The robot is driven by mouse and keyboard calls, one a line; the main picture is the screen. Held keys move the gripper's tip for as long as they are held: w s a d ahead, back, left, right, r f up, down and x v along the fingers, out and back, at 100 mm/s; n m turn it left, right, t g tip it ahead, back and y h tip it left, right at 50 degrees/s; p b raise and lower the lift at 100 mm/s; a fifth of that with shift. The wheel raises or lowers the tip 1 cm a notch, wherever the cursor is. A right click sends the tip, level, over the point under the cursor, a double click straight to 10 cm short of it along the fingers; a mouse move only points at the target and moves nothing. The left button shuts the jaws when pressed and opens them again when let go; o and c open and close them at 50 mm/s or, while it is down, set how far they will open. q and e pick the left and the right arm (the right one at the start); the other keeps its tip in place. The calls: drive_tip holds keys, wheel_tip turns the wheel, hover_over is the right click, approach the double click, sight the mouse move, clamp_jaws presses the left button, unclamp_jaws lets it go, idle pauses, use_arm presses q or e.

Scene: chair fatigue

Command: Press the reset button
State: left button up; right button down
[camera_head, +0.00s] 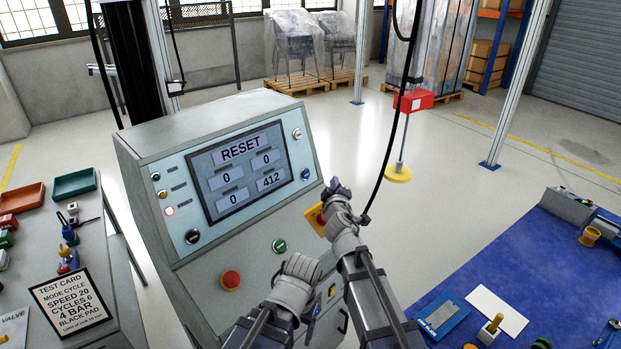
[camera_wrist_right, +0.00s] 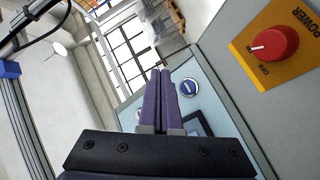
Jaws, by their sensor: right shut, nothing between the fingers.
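The grey control cabinet (camera_head: 150,165) stands ahead with a light-blue panel. Its screen (camera_head: 222,197) shows "RESET" at the top and counters reading 0, 0, 0 and 412. A round button (camera_head: 305,173) sits right of the screen's lower corner; in the right wrist view a blue button (camera_wrist_right: 189,87) with a pale ring shows. No printed reset label is readable on a button. My right gripper (camera_head: 334,185) is shut and empty, right of the panel; its fingers (camera_wrist_right: 160,74) appear just beside the blue button in the wrist view, contact unclear. My left gripper (camera_head: 316,304) is low, its jaws unclear.
A red POWER knob (camera_wrist_right: 273,45) on a yellow plate is close to my right gripper. A black cable hangs by my right arm. A blue-topped bench (camera_head: 450,280) is at right.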

sight(306, 175)
drive_tip(key=shift+w+a+f+b, duration=0.35)
drive_tip(key=shift+w+a, duration=0.6)
drive_tip(key=shift+a, duration=0.1)
drive_tip(key=shift+w+a+f+b, duration=0.35)
drive_tip(key=shift+w+a, duration=0.6)
drive_tip(key=shift+a, duration=0.15)
drive_tip(key=shift+w+a+f+b, duration=0.35)
drive_tip(key=shift+w+a, duration=0.6)
drive_tip(key=shift+a, duration=0.1)
drive_tip(key=shift+w+a+f, duration=0.1)
drive_tip(key=shift+w+a, duration=0.15)
drive_tip(key=shift+a, duration=0.05)
drive_tip(key=shift+w+a+f, duration=0.1)
drive_tip(key=shift+w+a, duration=0.15)
drive_tip(key=shift+a, duration=0.05)
idle(0.7)
drive_tip(key=shift+s+d, duration=0.1)
idle(0.3)
drive_tip(key=shift+s+d+r, duration=0.2)
drive_tip(key=shift+s+d, duration=0.25)
drive_tip(key=shift+d, duration=0.1)
